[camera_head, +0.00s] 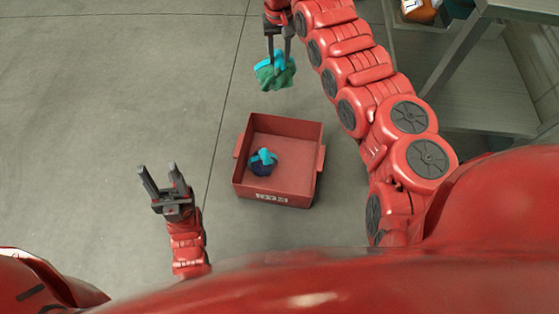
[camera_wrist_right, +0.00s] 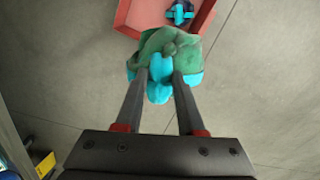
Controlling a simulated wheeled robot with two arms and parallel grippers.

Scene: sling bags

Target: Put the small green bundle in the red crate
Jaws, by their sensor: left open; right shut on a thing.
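The small green bundle (camera_head: 276,75), green with bright blue parts, hangs from my right gripper (camera_head: 278,42). That gripper is shut on it, above the floor and beyond the far side of the red crate (camera_head: 293,183). In the right wrist view the bundle (camera_wrist_right: 185,50) sits between the fingertips of my right gripper (camera_wrist_right: 160,78), with part of the crate (camera_wrist_right: 143,14) behind it. A dark blue bundle with a light blue top (camera_head: 263,163) lies inside the crate at its left side. My left gripper (camera_head: 158,172) is open and empty, left of the crate.
A grey metal shelf (camera_head: 480,75) stands at the right, with an orange item (camera_head: 420,10) near its top edge. The grey floor (camera_head: 110,90) is clear to the left of the crate. The crate's right half is bare.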

